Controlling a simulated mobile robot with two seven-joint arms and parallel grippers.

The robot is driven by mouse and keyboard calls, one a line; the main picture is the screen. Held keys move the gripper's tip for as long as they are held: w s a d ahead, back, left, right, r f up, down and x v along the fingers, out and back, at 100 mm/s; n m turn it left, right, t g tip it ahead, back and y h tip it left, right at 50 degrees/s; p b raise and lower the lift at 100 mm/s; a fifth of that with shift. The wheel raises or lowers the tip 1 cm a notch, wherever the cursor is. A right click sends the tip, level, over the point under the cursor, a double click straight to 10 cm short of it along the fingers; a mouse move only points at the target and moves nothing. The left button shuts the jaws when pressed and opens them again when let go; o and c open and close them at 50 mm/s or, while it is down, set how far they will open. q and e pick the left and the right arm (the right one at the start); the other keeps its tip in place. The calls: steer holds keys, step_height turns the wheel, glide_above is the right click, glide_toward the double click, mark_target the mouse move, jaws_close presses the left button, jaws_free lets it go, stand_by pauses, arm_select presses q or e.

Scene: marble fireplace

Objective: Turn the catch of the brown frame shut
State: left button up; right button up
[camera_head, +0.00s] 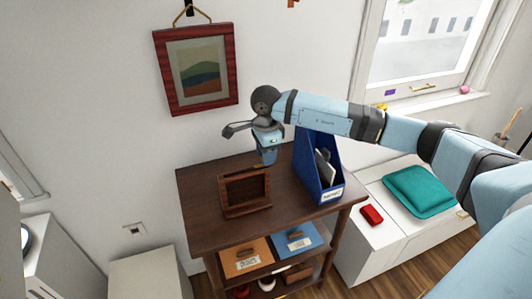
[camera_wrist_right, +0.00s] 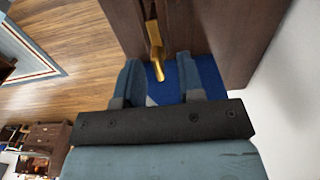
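The brown frame (camera_head: 245,192) stands slightly tilted on top of the dark wooden shelf unit (camera_head: 205,234). My right gripper (camera_head: 265,160) is just above and behind the frame's top edge. In the wrist view the two fingers (camera_wrist_right: 157,75) are apart, one on each side of the catch's end. Contact with the catch cannot be told. My left gripper is not in view.
A blue file holder (camera_head: 307,168) stands right of the frame, close to my right arm. Orange and blue boxes (camera_head: 246,256) sit on the shelf below. A red-framed picture (camera_head: 166,72) hangs on the wall behind. A white bench with a teal cushion (camera_head: 419,191) is at right.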

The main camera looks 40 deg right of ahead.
step_height(320, 180, up, 14)
steer(key=shift+b, duration=0.3)
steer(key=shift+f, duration=0.1)
stand_by(0.5)
